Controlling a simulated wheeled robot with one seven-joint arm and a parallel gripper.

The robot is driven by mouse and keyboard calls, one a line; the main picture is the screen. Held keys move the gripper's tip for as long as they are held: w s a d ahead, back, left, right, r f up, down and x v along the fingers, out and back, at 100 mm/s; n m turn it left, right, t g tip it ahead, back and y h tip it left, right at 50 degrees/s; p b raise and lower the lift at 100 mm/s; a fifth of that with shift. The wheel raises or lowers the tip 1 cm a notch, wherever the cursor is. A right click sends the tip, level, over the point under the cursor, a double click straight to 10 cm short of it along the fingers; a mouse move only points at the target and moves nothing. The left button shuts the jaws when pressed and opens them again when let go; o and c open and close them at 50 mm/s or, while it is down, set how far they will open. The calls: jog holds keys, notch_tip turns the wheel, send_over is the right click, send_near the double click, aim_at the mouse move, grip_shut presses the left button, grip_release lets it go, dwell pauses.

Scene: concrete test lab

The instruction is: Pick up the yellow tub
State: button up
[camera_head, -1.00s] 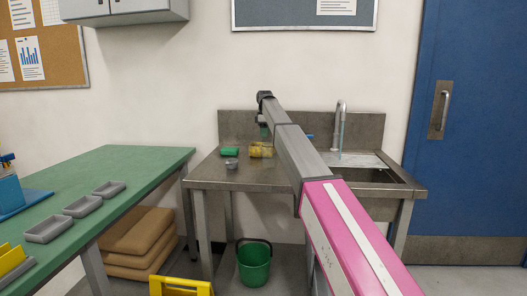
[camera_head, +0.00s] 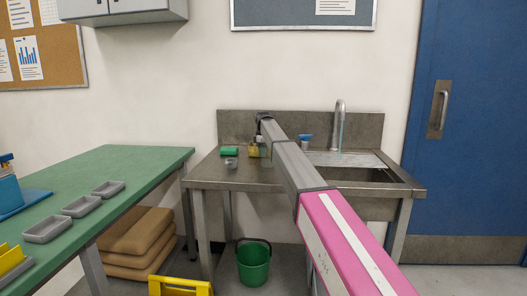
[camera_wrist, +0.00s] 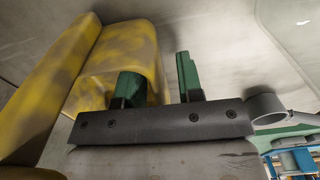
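The yellow tub (camera_head: 253,150) is on the metal sink counter, partly hidden by my arm. In the wrist view the yellow tub (camera_wrist: 118,48) fills the upper left, with a broad yellow rim or disc at its left. My gripper (camera_wrist: 158,65) has two green fingers standing apart with a gap between them. The left finger overlaps the tub in the picture, and the tub's right edge shows between the fingers. I cannot tell whether a finger touches it. In the head view my gripper (camera_head: 262,145) is down beside the tub, mostly hidden.
A green block (camera_head: 230,151) and a small grey cup (camera_head: 231,164) stand left of the tub. A blue-topped item (camera_head: 305,141) stands to the right, before the tap (camera_head: 340,125) and sink basin. The counter's backsplash (camera_head: 235,127) rises behind. The front left of the counter is clear.

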grip_shut()
jog(key=shift+r, duration=0.1)
